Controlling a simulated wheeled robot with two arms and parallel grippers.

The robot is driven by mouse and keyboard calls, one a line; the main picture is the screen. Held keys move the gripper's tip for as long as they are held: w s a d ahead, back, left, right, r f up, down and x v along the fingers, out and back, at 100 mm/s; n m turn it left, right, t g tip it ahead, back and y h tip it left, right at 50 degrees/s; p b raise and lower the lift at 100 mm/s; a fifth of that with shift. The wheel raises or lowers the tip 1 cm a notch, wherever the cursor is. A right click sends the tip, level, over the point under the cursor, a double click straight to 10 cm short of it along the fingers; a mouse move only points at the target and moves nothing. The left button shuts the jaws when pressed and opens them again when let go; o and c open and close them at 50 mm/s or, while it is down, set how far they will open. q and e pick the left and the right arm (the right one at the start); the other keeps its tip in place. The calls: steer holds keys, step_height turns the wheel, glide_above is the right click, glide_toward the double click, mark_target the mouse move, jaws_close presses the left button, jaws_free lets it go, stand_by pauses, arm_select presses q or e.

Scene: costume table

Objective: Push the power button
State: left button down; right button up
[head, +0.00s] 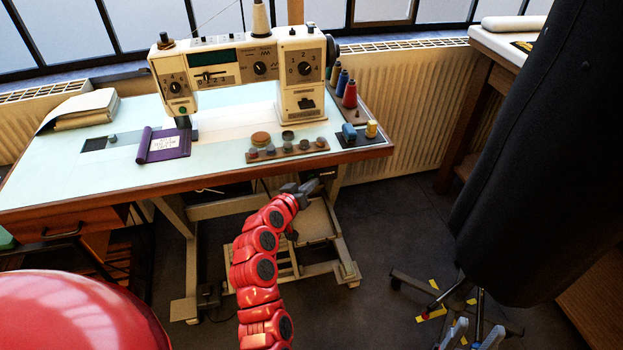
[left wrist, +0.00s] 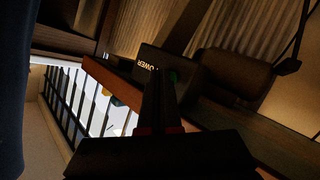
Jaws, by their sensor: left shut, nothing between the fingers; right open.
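In the left wrist view, a dark box with the lettering POWER (left wrist: 148,66) sits by the wooden table edge. My left gripper (head: 308,187) is shut and empty, just below the front edge of the sewing table in the head view. The box is not clearly visible in the head view. My right gripper (head: 470,335) is open at the bottom right.
The sewing table (head: 60,180) carries a sewing machine (head: 240,65), a purple cloth (head: 165,145), thread spools (head: 349,94) and a small wooden rack (head: 290,152). A dark dress form (head: 530,150) stands at right. The floor (head: 385,225) between is clear.

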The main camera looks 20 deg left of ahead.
arm_select(q)
steer(key=shift+w+a, duration=0.15)
steer(key=shift+w, duration=0.05)
stand_by(0.4)
steer(key=shift+s+d, duration=0.55)
steer(key=shift+s, duration=0.25)
steer(key=s+d+p, duration=0.1)
steer(key=s+d, duration=0.2)
steer(key=s, duration=0.2)
steer(key=shift+d, duration=0.2)
steer(key=shift+a, duration=0.1)
